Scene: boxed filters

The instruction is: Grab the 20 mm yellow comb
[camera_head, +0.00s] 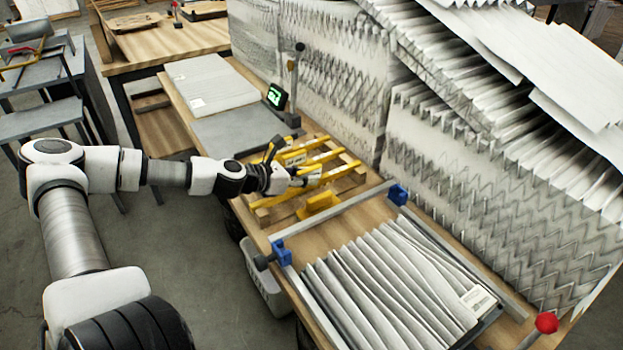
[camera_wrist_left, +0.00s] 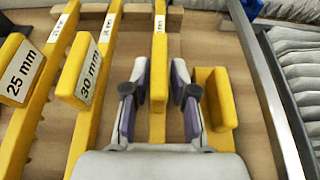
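My left gripper (camera_head: 308,174) is over the yellow combs at the middle of the bench. In the left wrist view its two fingers (camera_wrist_left: 159,98) are apart, one on each side of a long yellow comb (camera_wrist_left: 158,70). I cannot tell whether they touch it, and its label is too small to read. To its left are a comb with a block labelled 30 mm (camera_wrist_left: 88,75) and one labelled 25 mm (camera_wrist_left: 22,72). A yellow block (camera_wrist_left: 216,105) sits just right of the right finger; no label shows on it. No readable 20 mm label shows. My right gripper is not in view.
The combs rest across wooden rails (camera_head: 350,163). A metal frame with blue clamps (camera_head: 397,194) and pleated white filter media (camera_head: 385,290) lies in front. A small green-lit display (camera_head: 276,96) stands behind. Tall pleated filter stacks (camera_head: 345,75) line the back. A grey bin (camera_head: 265,280) stands below the bench.

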